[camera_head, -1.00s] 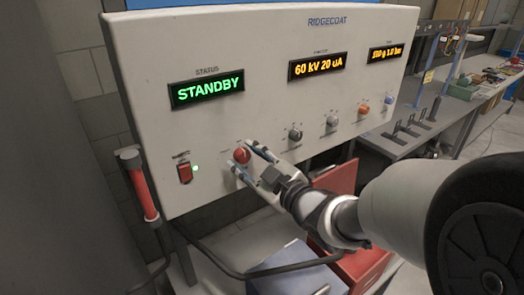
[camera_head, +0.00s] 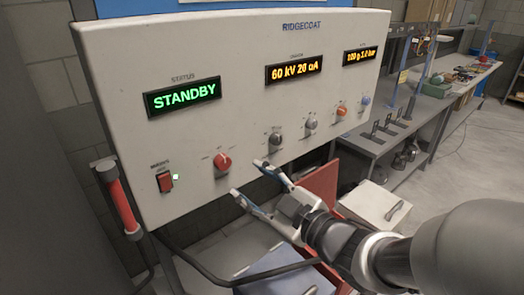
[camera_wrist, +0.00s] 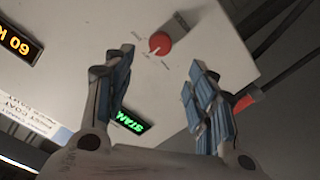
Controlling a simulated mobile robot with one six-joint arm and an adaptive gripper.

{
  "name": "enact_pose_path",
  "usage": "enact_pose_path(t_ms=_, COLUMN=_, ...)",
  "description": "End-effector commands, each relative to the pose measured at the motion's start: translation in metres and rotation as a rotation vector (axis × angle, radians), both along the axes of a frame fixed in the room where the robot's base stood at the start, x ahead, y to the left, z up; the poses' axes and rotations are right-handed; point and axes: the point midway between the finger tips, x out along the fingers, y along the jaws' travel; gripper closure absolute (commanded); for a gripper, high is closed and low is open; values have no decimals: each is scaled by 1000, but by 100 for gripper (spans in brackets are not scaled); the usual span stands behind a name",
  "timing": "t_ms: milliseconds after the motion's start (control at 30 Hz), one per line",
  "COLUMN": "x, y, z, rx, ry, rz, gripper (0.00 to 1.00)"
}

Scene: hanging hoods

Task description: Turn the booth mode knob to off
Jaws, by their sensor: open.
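The red knob (camera_head: 222,162) sits low on the left part of the white control panel (camera_head: 240,110). Small labels around it are too blurred to read, and its exact setting cannot be told. The status display (camera_head: 183,97) above it reads STANDBY in green. My gripper (camera_head: 248,178) is open and empty, a little to the right of the red knob and apart from it. In the wrist view the red knob (camera_wrist: 159,43) shows beyond the gap between my two blue-padded fingers (camera_wrist: 160,90), with nothing between them.
Several smaller knobs, such as a dark one (camera_head: 275,139), run to the right. A red-and-grey handle (camera_head: 119,196) is at the panel's left edge. A workbench (camera_head: 390,145) stands behind right.

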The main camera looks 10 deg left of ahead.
Motion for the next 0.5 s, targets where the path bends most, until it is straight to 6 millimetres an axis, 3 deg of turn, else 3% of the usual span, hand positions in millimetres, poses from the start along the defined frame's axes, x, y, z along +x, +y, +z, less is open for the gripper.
enact_pose_path(t_ms=167, x=-12, y=-16, z=1, rx=1, ry=-1, rz=-3, gripper=48)
enact_pose_path(t_ms=500, x=-15, y=-18, z=1, rx=1, ry=0, rz=1, gripper=48)
